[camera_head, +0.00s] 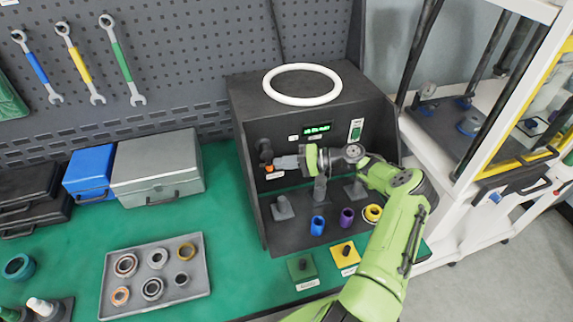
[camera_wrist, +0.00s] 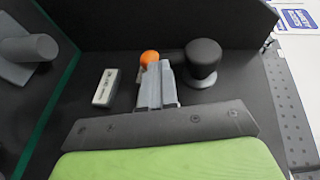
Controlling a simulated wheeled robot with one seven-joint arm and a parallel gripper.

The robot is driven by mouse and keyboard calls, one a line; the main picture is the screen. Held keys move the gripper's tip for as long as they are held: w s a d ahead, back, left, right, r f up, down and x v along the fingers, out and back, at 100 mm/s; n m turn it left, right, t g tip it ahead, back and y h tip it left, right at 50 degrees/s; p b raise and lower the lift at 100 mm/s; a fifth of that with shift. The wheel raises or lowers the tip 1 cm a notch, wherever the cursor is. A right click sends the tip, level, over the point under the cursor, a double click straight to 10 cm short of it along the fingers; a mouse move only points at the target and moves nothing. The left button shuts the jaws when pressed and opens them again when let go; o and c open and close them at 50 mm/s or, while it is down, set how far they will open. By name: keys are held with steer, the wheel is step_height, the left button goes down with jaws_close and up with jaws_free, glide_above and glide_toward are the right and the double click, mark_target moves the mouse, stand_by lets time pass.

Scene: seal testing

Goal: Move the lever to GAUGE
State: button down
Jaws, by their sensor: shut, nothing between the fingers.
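The lever's orange ball (camera_head: 269,168) shows at the left side of the dark test box's panel. It also shows in the wrist view (camera_wrist: 149,57), just beyond my fingertips. My gripper (camera_head: 279,163) is shut and empty, with its fingertips right beside the orange ball. In the wrist view my gripper (camera_wrist: 155,75) partly covers the lever, so its shaft is hidden. I cannot tell whether the fingers touch the ball. A small label plate (camera_wrist: 105,87) lies beside the lever; its text is too small to read, so I cannot tell the lever's position.
A black knob (camera_wrist: 203,58) stands close to my fingers, also visible in the head view (camera_head: 265,149). A white ring (camera_head: 302,84) lies on the box. Blue (camera_head: 318,225) and purple (camera_head: 346,217) cylinders stand inside. A grey tray (camera_head: 198,291) of rings lies on the green bench.

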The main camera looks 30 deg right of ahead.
steer(key=shift+w+a+f+b, duration=0.1)
steer(key=shift+a+f+b, duration=0.2)
steer(key=shift+b, duration=0.05)
stand_by(0.5)
